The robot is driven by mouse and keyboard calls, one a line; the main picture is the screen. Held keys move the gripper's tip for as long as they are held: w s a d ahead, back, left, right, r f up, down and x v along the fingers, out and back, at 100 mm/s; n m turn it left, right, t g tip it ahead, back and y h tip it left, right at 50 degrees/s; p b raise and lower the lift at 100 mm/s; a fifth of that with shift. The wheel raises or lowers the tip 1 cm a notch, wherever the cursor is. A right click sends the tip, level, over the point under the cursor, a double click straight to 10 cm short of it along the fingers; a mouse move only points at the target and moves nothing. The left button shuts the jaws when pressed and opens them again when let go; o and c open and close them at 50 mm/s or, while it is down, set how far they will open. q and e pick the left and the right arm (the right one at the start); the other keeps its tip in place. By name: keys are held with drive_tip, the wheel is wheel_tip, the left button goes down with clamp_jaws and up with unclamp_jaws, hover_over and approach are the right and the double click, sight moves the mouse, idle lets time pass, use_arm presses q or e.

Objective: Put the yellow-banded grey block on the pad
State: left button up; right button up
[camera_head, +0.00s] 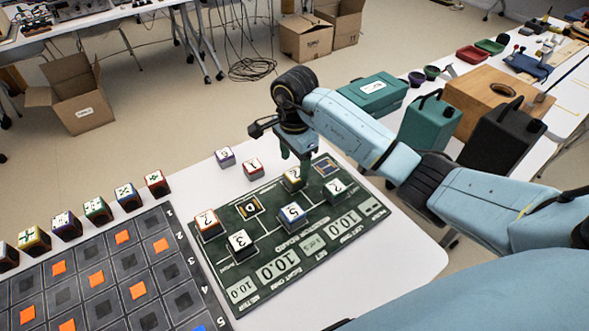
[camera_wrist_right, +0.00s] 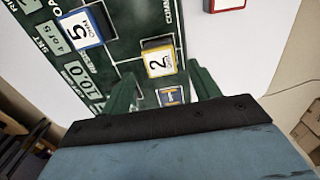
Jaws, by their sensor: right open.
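The yellow-banded block (camera_head: 293,179) stands on the dark green board (camera_head: 262,268) with a white top marked 2. It also shows in the right wrist view (camera_wrist_right: 159,60), just ahead of the fingertips. My right gripper (camera_head: 295,160) points down over it, open and empty; in the wrist view its two green fingers (camera_wrist_right: 162,82) are spread apart. A blue and orange printed square pad (camera_head: 326,166) lies bare on the board beside the block; it shows between the fingers in the wrist view (camera_wrist_right: 171,97). Another bare printed square (camera_head: 249,207) lies to the left. Which is the pad meant, I cannot tell.
Other numbered blocks stand on the board, including a blue-banded one (camera_head: 292,214) and a green-banded one (camera_head: 336,188). A red-banded block (camera_head: 253,169) and a purple-banded block (camera_head: 225,158) stand behind it. A grid tray (camera_head: 190,246) lies left. Bare white table shows near the right corner.

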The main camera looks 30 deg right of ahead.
sight(294, 174)
wheel_tip(294, 174, up, 7)
drive_tip(key=shift+f+p, duration=0.15)
drive_tip(key=shift+p, duration=0.2)
